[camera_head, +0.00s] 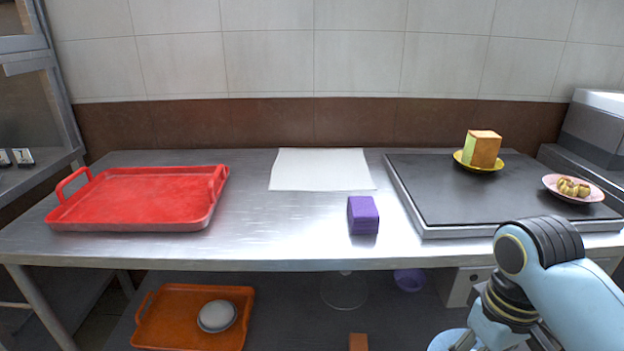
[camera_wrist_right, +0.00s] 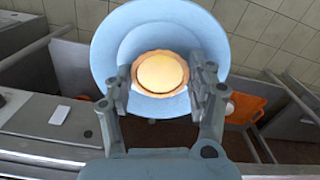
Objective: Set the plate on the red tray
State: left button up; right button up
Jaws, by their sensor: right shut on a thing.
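A light blue plate (camera_wrist_right: 110,42) bearing a round golden tart (camera_wrist_right: 160,72) is in my right gripper (camera_wrist_right: 162,85), whose fingers are on the plate's near side. In the head view, part of the plate (camera_head: 442,342) shows at the bottom edge, in front of and below the table's front edge, beside the gripper (camera_head: 468,340). The red tray (camera_head: 140,197) lies at the left of the steel table, empty, with raised handles at its two ends. My left gripper is out of view.
A purple box (camera_head: 362,215) stands mid-table before a white sheet (camera_head: 322,169). A dark griddle-like slab (camera_head: 460,205) at right holds a yellow plate (camera_head: 478,167) with a bread block and a pink plate (camera_head: 557,190) with food. An orange tray (camera_head: 180,318) with a grey bowl (camera_head: 217,316) is below.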

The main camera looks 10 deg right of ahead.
aim_at(142, 205)
jog(key=i+j+u, duration=0.1)
jog(key=j+u, duration=0.25)
jog(key=i+j+u, duration=0.15)
jog(key=j+u, duration=0.15)
jog(key=i+j+u, duration=0.2)
jog(key=j+u, duration=0.15)
jog(key=j, duration=0.15)
